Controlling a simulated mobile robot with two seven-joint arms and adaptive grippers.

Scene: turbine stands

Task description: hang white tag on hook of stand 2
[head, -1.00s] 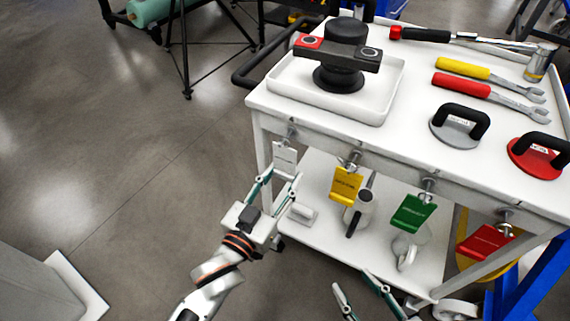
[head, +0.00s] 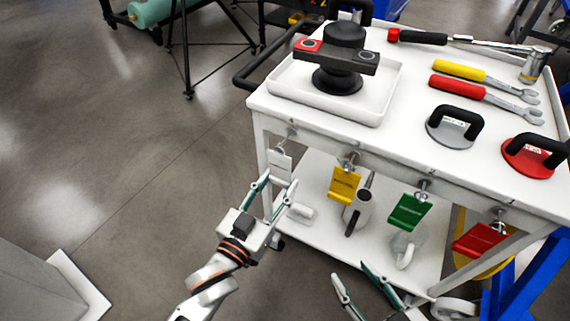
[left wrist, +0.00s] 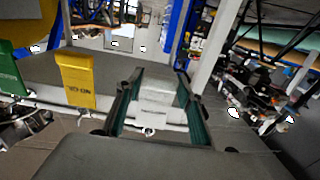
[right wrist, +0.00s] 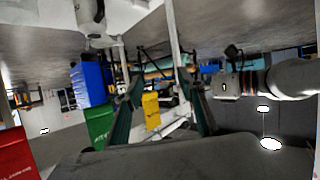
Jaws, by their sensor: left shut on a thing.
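The white tag (head: 279,162) is at the cart's left corner, just below the leftmost hook (head: 291,133). Whether its loop is on that hook is too small to tell. My left gripper (head: 277,184) is shut on the tag's lower part from below. In the left wrist view the tag (left wrist: 155,106) lies between the two fingers. My right gripper (head: 357,272) is open and empty, low in front of the cart; its spread fingers also show in the right wrist view (right wrist: 163,100). I cannot tell which stand is stand 2.
A yellow tag (head: 343,185), a green tag (head: 409,211) and a red tag (head: 479,240) hang along the white cart's (head: 262,101) front edge. Its lower shelf holds a can (head: 358,212). A black tripod (head: 187,60) stands behind at left. The floor left of the cart is clear.

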